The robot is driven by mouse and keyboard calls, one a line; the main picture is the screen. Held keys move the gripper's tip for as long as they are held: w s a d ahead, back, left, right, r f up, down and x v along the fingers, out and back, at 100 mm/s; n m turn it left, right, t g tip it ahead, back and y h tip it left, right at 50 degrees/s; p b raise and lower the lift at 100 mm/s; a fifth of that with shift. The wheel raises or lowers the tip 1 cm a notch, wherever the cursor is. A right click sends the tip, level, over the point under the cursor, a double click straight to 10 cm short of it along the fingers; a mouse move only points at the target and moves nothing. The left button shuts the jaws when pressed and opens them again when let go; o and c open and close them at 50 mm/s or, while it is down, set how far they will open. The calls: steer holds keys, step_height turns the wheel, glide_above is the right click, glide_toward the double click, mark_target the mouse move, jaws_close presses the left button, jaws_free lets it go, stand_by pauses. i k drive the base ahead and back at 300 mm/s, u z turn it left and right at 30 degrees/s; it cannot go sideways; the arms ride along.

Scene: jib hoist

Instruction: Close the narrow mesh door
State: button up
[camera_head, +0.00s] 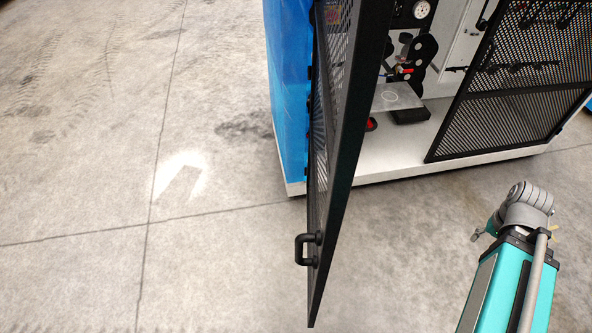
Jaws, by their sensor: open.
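The narrow mesh door (339,130) stands open, swung out toward me from the left front corner of a blue cabinet (288,90). It has a black frame and is seen nearly edge-on. A black D-shaped handle (303,250) sits on its left face, near the lower free end. The door's top is cut off by the picture edge. I see no jaws of my gripper in this view, and nothing touches the visible part of the door.
Another black mesh panel (520,85) covers the right part of the cabinet front. Between them the pale cabinet floor (400,150) and a gauge (422,9) show. A teal and grey arm part, apparently mine, is at lower right. Concrete floor (100,200) left of the door is clear.

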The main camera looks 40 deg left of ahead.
mark_target(344, 131)
steer(key=u, duration=0.05)
steer(key=k, duration=1)
steer(key=u, duration=1)
